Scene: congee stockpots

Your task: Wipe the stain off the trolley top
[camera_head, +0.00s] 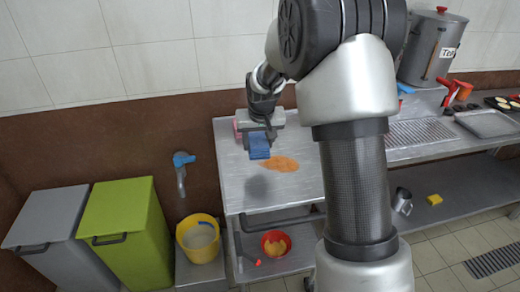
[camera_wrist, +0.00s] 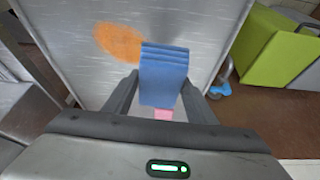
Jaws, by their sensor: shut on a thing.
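An orange stain (camera_head: 281,164) lies on the metal trolley top (camera_head: 300,192). It also shows in the wrist view (camera_wrist: 118,42), left of the cloth. My gripper (camera_head: 261,134) is shut on a folded blue cloth (camera_head: 259,147). The cloth hangs between the fingers in the wrist view (camera_wrist: 163,76). It appears to be held above the trolley top, beside the stain, with a dark shadow below it. A small pink item (camera_wrist: 164,114) shows past the cloth, mostly hidden by my gripper.
A green bin (camera_head: 125,230) and a grey bin (camera_head: 45,235) stand at left. A yellow bucket (camera_head: 200,240) is beside the trolley. A red bowl (camera_head: 276,244) sits on the lower shelf. A stockpot (camera_head: 432,50) stands at back right. The trolley's front left top is clear.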

